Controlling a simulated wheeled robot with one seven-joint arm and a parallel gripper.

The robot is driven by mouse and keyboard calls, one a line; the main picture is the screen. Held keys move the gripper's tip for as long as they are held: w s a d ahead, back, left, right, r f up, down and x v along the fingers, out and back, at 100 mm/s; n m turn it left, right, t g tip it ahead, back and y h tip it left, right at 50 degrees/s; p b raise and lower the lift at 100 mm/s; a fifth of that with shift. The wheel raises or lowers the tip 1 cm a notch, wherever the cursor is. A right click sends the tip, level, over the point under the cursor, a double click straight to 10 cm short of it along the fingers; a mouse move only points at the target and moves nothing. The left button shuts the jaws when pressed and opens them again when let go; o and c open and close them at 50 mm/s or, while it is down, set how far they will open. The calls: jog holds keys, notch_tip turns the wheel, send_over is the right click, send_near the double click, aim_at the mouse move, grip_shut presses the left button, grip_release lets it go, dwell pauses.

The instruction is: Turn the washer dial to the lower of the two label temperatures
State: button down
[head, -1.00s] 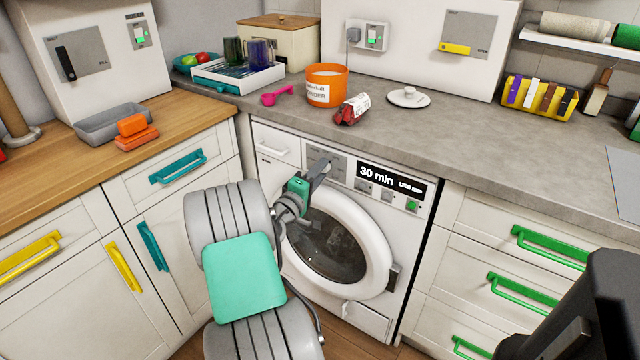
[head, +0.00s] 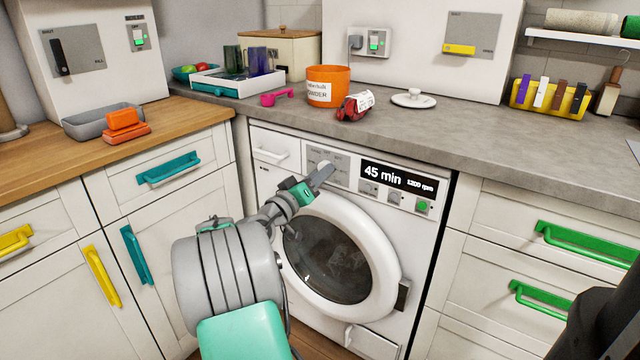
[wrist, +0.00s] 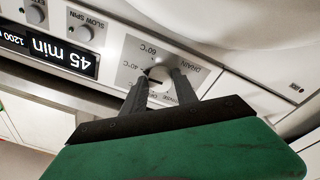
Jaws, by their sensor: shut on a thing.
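The white washer (head: 415,240) stands under the grey counter, its round door shut. Its display (head: 397,178) reads 45 min and 1200 rpm. In the wrist view the round dial (wrist: 158,72) sits on a grey plate with 60°C, 40°C and DRAIN printed around it; other markings are partly hidden by my fingers. My gripper (wrist: 160,82) is shut on the dial, one finger on each side. In the head view my gripper (head: 322,173) reaches the panel left of the display and mostly covers the dial. I cannot tell exactly where the dial points. No label with two temperatures is readable.
An orange powder tub (head: 328,86), a red packet with a white label (head: 355,105) and a pink scoop (head: 277,97) stand on the counter above. Other knobs (wrist: 79,33) and a green button (head: 422,206) sit right of the dial in the head view.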

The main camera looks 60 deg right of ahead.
dwell(0.5)
jog(key=c, duration=0.9)
grip_release()
jog(key=shift+c, duration=0.2)
jog(key=w+a+p, duration=0.1)
jog(key=a, duration=0.6)
jog(key=shift+a+f, duration=0.35)
jog(key=shift+f, duration=0.1)
jog(key=shift+w, duration=0.1)
